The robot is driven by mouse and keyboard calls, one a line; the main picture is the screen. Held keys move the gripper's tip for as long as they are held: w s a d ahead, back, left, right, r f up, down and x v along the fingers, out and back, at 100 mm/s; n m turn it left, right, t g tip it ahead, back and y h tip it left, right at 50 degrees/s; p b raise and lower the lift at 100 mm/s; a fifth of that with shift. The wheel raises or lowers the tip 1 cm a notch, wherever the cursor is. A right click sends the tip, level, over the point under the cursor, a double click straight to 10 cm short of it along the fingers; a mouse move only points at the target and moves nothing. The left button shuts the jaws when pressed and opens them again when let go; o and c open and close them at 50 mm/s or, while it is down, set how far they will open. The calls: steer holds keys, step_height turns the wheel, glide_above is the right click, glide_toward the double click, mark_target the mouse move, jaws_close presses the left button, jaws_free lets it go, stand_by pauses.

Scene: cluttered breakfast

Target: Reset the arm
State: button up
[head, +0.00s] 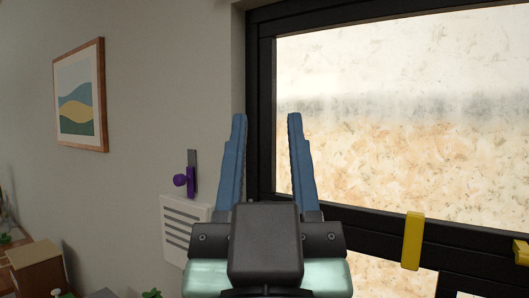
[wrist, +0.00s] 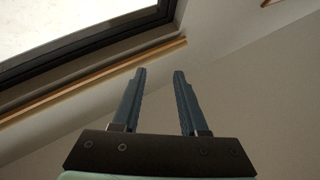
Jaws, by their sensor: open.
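My gripper (head: 267,122) is raised in the middle of the head view, in front of the wall and the window frame. Its two blue fingers point up and stand apart, with nothing between them. The wrist view also shows my gripper (wrist: 159,75) open and empty, with wall behind the gap between its fingers. The arm below the gripper is mostly hidden in both views.
A black-framed window (head: 262,100) fills the right side. A framed picture (head: 80,97) hangs on the left wall.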

steer(key=shift+t, duration=0.7)
steer(key=s+r, duration=0.2)
steer(key=s, duration=0.1)
steer(key=shift+a+r, duration=0.1)
steer(key=shift+r, duration=0.25)
step_height(320, 180, down, 3)
steer(key=b, duration=0.3)
